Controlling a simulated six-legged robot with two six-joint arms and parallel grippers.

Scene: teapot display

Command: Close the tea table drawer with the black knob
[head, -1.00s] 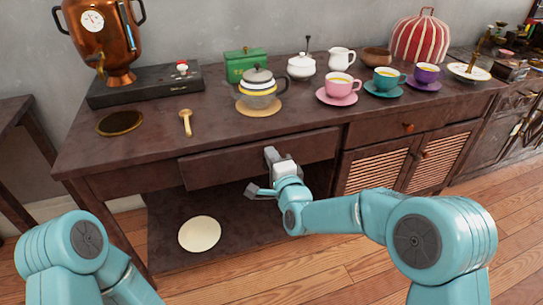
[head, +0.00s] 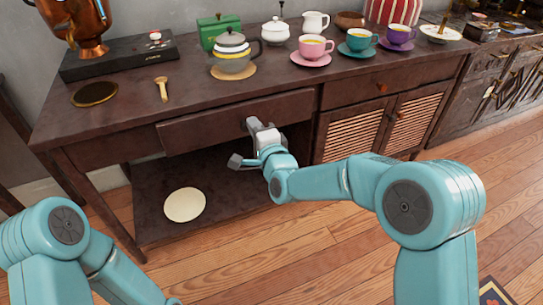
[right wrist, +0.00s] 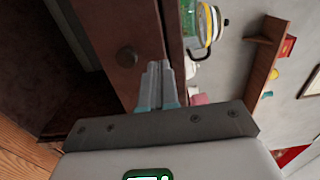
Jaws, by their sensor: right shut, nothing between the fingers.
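The tea table (head: 125,120) is dark wood and fills the middle of the head view. Its wide left drawer (head: 190,131) looks slightly out from the front. The black knob (right wrist: 127,57) shows on the drawer front (right wrist: 92,20) in the right wrist view; in the head view I cannot make it out. My right gripper (head: 250,124) is at the drawer front, right of its middle. Its fingers (right wrist: 158,72) are shut and empty, pointing at the front beside the knob. I cannot tell whether they touch it.
The tabletop holds a teapot (head: 232,55), a green box (head: 217,29), a pink cup (head: 315,46) and other tea things. A pale round disc (head: 185,205) lies on the lower shelf. A slatted cabinet (head: 352,133) stands right.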

